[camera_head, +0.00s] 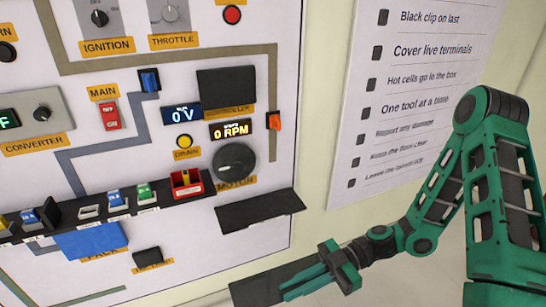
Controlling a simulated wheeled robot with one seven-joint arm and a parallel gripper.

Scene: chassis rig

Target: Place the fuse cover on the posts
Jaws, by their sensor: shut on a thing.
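My green gripper (303,284) is at the lower middle, in front of and below the right part of the panel. It is shut, its fingers pointing left over a dark flat surface (252,290). The fuse cover in its jaws cannot be made out clearly against the fingers and that surface. A red holder (187,183) with a yellow part sits at the right end of the black rail, up and left of my gripper and apart from it. I cannot tell for sure where the posts are.
A dark ledge (260,210) juts from the panel above my gripper. The black rail (70,219) carries blue, white and green parts. A blue pack (91,241) and a small black block (147,256) sit below it. A motor disc (234,162) is right of the red holder.

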